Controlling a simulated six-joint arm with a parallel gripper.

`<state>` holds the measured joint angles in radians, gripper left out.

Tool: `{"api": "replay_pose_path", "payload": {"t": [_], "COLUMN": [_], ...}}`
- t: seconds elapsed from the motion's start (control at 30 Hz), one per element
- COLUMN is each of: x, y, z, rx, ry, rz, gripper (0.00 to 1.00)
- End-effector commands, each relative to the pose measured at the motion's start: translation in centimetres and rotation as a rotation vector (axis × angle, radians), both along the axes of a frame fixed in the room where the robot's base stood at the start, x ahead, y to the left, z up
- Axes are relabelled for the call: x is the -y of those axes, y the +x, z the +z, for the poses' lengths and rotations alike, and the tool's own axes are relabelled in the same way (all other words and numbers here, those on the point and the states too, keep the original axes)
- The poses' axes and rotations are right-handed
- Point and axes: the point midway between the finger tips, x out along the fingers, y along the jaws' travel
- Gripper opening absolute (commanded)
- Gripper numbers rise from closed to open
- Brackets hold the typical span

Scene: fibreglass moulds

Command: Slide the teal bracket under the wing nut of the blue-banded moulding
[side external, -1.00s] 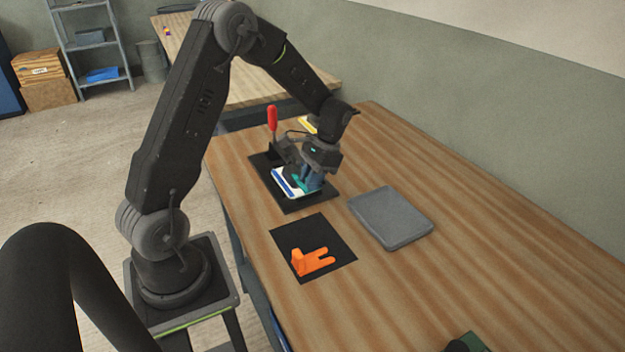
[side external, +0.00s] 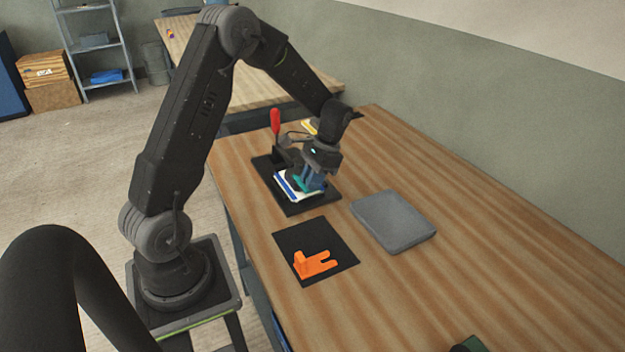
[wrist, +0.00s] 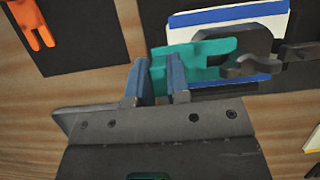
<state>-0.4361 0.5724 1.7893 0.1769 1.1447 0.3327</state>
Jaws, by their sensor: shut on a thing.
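The blue-banded moulding (side external: 284,182) is a white plate with blue edges on a black mat; it also shows in the wrist view (wrist: 202,18). My gripper (side external: 307,183) is over it, low down. In the wrist view my gripper (wrist: 159,68) is shut on the teal bracket (wrist: 202,57), which sticks out to the right from between the blue fingers. The bracket lies over the moulding, beside a dark grey piece (wrist: 235,40). A dark lobed part (wrist: 250,68), seemingly the wing nut, is at the bracket's right end. I cannot tell whether the bracket is under it.
A red-handled clamp (side external: 275,121) stands at the moulding's far left side. An orange forked bracket (side external: 316,263) lies on a second black mat (side external: 290,240). A grey slab (side external: 394,220) lies to the right. The near right of the table is mostly clear.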

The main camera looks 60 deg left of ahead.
Motion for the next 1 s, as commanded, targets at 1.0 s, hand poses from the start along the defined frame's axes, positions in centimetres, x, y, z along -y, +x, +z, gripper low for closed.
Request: {"api": "replay_pose_path", "payload": {"t": [1.0], "x": [-1.2], "y": [0.0], "z": [0.0], "rx": [0.000], "ry": [0.000], "rz": [0.000], "gripper": [0.00]}}
